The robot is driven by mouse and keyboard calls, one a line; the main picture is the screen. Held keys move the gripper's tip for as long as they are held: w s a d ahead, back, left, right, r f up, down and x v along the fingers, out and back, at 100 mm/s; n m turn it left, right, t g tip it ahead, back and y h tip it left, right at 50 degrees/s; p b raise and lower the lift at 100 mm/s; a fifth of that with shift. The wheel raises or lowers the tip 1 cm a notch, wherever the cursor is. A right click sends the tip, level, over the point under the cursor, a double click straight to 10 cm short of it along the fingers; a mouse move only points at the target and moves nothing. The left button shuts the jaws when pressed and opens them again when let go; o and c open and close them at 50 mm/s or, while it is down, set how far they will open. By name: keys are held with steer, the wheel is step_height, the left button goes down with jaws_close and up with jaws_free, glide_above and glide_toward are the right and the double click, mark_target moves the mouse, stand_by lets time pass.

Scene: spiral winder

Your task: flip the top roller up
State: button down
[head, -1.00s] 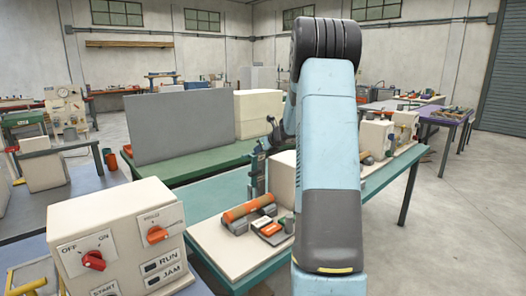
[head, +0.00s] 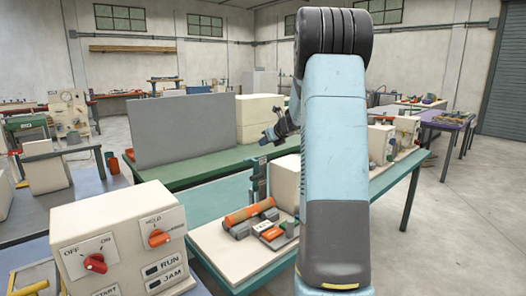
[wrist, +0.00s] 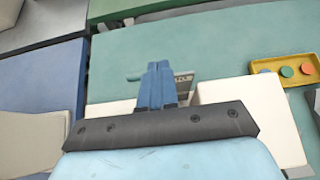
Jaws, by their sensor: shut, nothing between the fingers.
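An orange roller with grey ends (head: 249,214) lies nearly level on the white winder base (head: 225,250) in the head view. I take it to be the top roller. A blue-grey upright post (head: 259,180) stands behind it. The roller cannot be made out in the wrist view.
A control box (head: 120,243) with red knobs stands at the front left. Orange and grey blocks (head: 270,233) lie beside the roller. A grey panel (head: 185,130) stands behind on a green table. A yellow tray with coloured discs (wrist: 285,71) is in the wrist view.

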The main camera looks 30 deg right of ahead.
steer(key=shift+s+d+r, duration=0.15)
steer(key=shift+s+r, duration=0.3)
steer(key=shift+r, duration=0.3)
steer(key=shift+s+d+r, duration=0.15)
steer(key=shift+s+r, duration=0.25)
steer(key=shift+r, duration=0.35)
steer(key=s+a+r+n+g+y, duration=0.1)
steer(key=s+a+r+n+g, duration=0.15)
steer(key=s+a+n, duration=0.75)
steer(key=s+a+r+n+g, duration=0.1)
steer(key=s+a+r+n, duration=0.2)
steer(key=s+a+n, duration=0.65)
steer(key=s+a+f+n+h, duration=0.1)
steer(key=s+a+n, duration=0.2)
steer(key=s, duration=0.5)
steer(key=s+a+f+n+g+h, duration=0.1)
steer(key=s+a+f+n, duration=0.1)
steer(key=s+n, duration=0.4)
steer(key=s+a+f+n+g+h, duration=0.1)
steer(key=s+a+n, duration=0.3)
steer(key=s, duration=0.5)
steer(key=shift+s+f+n, duration=0.35)
steer(key=shift+f+n, duration=0.15)
steer(key=shift+n, duration=0.15)
